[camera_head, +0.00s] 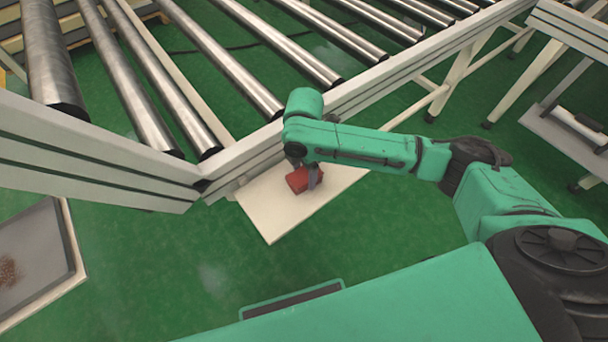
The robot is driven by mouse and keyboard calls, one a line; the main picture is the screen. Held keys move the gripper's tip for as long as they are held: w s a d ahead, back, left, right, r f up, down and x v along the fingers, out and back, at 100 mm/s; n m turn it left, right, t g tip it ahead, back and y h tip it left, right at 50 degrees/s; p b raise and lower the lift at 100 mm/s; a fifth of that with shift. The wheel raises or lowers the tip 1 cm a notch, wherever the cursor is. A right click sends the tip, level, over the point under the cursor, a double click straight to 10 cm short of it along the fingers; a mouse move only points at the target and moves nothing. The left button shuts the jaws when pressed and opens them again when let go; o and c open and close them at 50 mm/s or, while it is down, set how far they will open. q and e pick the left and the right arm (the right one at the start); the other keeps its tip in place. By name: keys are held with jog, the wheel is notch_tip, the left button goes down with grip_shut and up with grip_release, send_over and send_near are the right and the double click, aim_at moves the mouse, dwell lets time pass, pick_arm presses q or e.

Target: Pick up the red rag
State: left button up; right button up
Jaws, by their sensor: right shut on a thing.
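The red rag (297,180) is a small red bundle over the pale board (272,218) beside the conveyor frame. My right gripper (312,181) reaches down from the right and is shut on the rag. The gripper and wrist hide part of the rag. I cannot tell whether the rag still touches the board. My left gripper is not in view.
A roller conveyor (240,70) with metal rollers and a white frame fills the top of the view. A white-rimmed tray (72,240) is at the lower left. A white stand (560,135) is at the right. Green floor (205,265) is open in front.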

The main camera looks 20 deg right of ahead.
aim_at(304, 174)
jog(key=shift+r, duration=0.1)
notch_tip(304, 174, up, 20)
jog(key=p, duration=0.3)
